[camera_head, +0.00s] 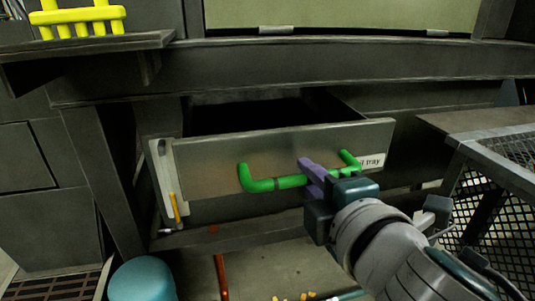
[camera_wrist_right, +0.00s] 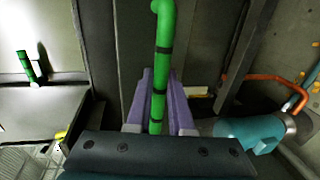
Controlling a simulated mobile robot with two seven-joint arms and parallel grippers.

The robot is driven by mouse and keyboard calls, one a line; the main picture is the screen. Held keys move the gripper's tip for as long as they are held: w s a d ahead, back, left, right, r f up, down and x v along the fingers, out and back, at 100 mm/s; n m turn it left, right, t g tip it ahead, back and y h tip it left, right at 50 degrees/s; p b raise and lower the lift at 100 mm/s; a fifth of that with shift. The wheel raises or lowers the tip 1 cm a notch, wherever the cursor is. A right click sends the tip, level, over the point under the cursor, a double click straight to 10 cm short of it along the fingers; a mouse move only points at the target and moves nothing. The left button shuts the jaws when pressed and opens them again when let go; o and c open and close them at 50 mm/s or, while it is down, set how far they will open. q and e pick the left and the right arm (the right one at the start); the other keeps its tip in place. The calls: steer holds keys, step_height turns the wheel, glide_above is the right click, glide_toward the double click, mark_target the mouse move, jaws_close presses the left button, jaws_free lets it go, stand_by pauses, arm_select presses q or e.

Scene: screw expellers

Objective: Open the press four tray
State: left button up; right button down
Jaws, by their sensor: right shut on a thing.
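The metal tray (camera_head: 215,160) stands pulled partly out of the press frame, and its dark inside shows behind the front panel. A white label (camera_head: 373,163) on the panel ends in "tray"; the rest is hidden. The green bar handle (camera_head: 258,185) runs across the front, and it also shows in the right wrist view (camera_wrist_right: 164,28). My right gripper (camera_head: 314,175) is shut on the right part of the handle. In the right wrist view, its purple fingers (camera_wrist_right: 158,85) lie on either side of the green bar. My left gripper is in neither view.
A mesh-sided metal frame (camera_head: 480,150) stands close at the right. A yellow railing piece (camera_head: 75,20) sits on a ledge at the upper left. A teal cylinder (camera_head: 142,280) is at the lower left. An orange pipe (camera_head: 221,277) runs below the tray.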

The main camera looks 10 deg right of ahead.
stand_by(0.3)
steer(key=c, duration=0.8)
jaws_free()
steer(key=shift+s, duration=0.1)
steer(key=p+v, duration=0.1)
steer(key=v, duration=0.8)
steer(key=shift+s, duration=0.35)
